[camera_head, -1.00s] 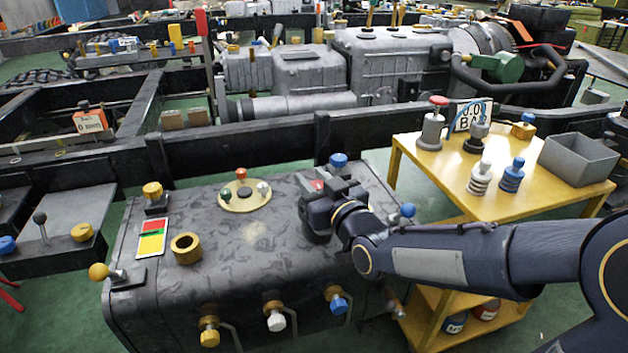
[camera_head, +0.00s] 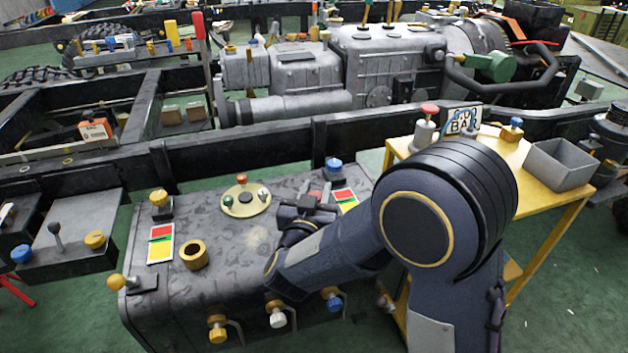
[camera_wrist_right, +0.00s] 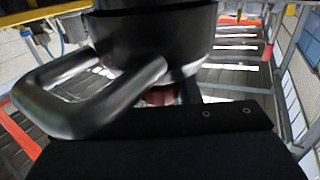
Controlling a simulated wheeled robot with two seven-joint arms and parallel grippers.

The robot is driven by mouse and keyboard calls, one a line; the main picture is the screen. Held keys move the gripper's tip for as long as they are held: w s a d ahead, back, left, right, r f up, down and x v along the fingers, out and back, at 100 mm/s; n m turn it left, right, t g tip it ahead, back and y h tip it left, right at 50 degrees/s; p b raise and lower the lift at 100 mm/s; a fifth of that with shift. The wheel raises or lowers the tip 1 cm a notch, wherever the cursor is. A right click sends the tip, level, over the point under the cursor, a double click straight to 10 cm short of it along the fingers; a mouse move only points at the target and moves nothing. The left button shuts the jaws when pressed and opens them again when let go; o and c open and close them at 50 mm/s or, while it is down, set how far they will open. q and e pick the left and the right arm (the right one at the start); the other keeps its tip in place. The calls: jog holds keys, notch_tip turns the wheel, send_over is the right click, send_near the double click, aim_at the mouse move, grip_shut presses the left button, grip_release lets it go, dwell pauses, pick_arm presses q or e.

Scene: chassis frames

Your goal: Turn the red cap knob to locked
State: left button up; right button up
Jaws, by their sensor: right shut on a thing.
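My right gripper (camera_head: 310,200) is shut at the back right of the dark tank's top (camera_head: 235,260). Bits of red show between and beside its dark fingers, where it holds the red cap knob (camera_head: 316,193). The fingers hide most of the knob, so its pointing cannot be read. A plate with red, green and yellow fields (camera_head: 345,199) lies just right of the gripper. In the right wrist view a small dark red piece (camera_wrist_right: 160,95) shows below a black cylinder, mostly covered. My left gripper is not in view.
A blue knob (camera_head: 333,165) stands close behind the gripper. A round plate with small coloured knobs (camera_head: 246,199) and a brass ring (camera_head: 193,254) are to the left. Yellow, white and blue valves line the tank's front. A yellow table (camera_head: 520,160) with a grey bin (camera_head: 558,164) stands right.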

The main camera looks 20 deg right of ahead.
jog(key=m+g+h+p, duration=0.1)
jog(key=m+g+h, duration=0.1)
jog(key=m+g+h+p, duration=0.1)
jog(key=h+p, duration=0.1)
jog(key=m+g+h+p, duration=0.1)
jog(key=m+g+h, duration=0.1)
jog(key=shift+s+d+r+m+g+h+p, duration=0.2)
jog(key=shift+d+m+g+h+p, duration=0.05)
jog(key=shift+m+g+h+p, duration=0.05)
jog(key=shift+s+d+f+m+g+h+p, duration=0.15)
jog(key=shift+m+g+h+p, duration=0.5)
jog(key=shift+m+g, duration=0.6)
jog(key=shift+s+m+g+h+p, duration=0.1)
jog(key=shift+m+g+h+p, duration=0.65)
jog(key=shift+g, duration=0.9)
jog(key=o, duration=1)
jog(key=v, duration=0.7)
jog(key=shift+a, duration=0.4)
jog(key=shift+s, duration=0.1)
